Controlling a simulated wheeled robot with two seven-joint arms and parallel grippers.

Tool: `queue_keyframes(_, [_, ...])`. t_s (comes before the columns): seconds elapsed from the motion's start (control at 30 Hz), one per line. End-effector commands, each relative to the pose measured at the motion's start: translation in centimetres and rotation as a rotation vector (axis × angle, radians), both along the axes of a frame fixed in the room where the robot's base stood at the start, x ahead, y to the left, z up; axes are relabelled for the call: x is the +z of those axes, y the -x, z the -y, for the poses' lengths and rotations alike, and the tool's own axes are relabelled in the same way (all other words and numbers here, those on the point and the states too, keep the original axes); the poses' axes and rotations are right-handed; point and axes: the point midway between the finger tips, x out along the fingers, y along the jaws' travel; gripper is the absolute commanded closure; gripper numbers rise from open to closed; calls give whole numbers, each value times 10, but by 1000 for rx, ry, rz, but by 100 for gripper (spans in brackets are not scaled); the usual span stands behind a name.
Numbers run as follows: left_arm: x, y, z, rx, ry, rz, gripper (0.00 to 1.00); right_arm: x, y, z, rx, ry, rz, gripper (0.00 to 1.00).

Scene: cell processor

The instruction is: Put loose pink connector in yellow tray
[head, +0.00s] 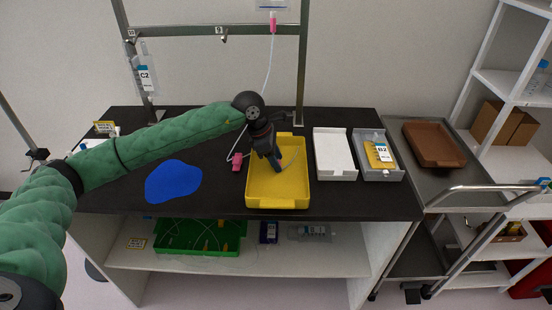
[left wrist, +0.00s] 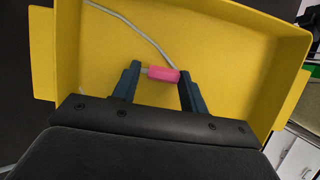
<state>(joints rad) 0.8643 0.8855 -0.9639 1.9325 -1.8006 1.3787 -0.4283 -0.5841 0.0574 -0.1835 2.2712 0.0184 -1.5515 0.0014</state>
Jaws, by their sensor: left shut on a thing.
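The yellow tray (head: 252,200) stands on the dark table, right of its middle. My left gripper (head: 277,163) points down into it. In the left wrist view my left gripper (left wrist: 158,76) is shut on a small pink connector (left wrist: 164,74), with the yellow tray (left wrist: 225,45) behind it. A thin pale tube (left wrist: 130,25) runs near the connector. In the head view the fingers hide the held connector; I cannot tell whether it touches the tray floor. Another pink piece (head: 237,158) lies on the table left of the tray. My right gripper is not in view.
A white tray (head: 335,170) and a grey tray (head: 393,173) with a labelled pack stand right of the yellow tray. A blue mat (head: 173,182) lies left. A metal frame (head: 303,60) rises behind, with a pink-ended line (head: 273,22) hanging. A trolley stands right.

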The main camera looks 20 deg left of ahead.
Motion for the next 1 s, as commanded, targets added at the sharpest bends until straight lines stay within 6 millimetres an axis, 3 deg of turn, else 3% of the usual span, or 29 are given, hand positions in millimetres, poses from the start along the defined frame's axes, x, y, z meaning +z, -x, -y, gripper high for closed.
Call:
queue_keyframes(0.07, [-1, 0, 0, 0, 0, 0, 98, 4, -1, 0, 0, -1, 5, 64])
queue_keyframes(0.1, [0, 0, 0, 0, 0, 0, 55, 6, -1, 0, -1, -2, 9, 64])
queue_keyframes(0.2, [0, 0, 0, 0, 0, 0, 35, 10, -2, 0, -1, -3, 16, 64])
queue_keyframes(0.67, [2, 0, 0, 0, 0, 0, 34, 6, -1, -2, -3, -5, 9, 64])
queue_keyframes(0.83, [6, 0, -2, 0, 0, 1, 34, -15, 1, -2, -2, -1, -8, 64])
queue_keyframes(0.93, [12, 1, -5, -1, 0, 1, 34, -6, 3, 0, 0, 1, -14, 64])
queue_keyframes(1.0, [18, 1, -7, -1, 0, 1, 34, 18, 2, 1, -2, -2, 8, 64])
